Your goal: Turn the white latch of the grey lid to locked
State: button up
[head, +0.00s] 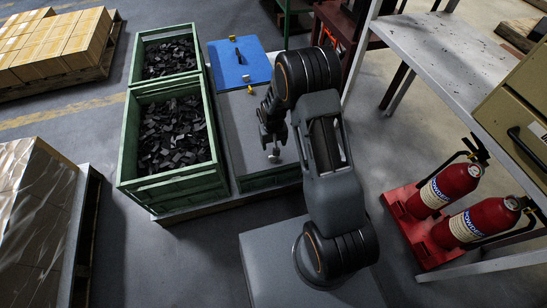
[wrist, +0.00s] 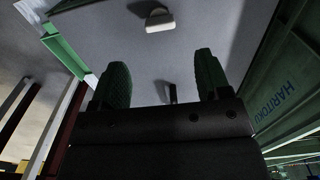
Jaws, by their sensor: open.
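The grey lid (head: 238,130) lies on a green crate in the middle of the head view and fills much of the wrist view (wrist: 230,30). The white latch (head: 273,153) sits near its front end, just below my gripper (head: 270,138). In the wrist view the white latch (wrist: 159,21) is at the top, lying nearly crosswise, beyond my fingertips and apart from them. My gripper (wrist: 161,72) is open there, its two dark green fingers wide apart. A small dark piece (wrist: 172,93) shows between them; I cannot tell what it is.
Green crates of black parts (head: 172,135) stand left of the lid; a green crate wall (wrist: 295,75) is close on the wrist view's right. A blue lid (head: 228,70) lies behind. A yellow piece (head: 250,90) is at the grey lid's far end. Fire extinguishers (head: 450,187) stand at right.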

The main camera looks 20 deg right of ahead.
notch_tip(320, 180, down, 9)
jog(key=b, duration=0.2)
jog(key=shift+b, duration=0.4)
jog(key=c, duration=0.9)
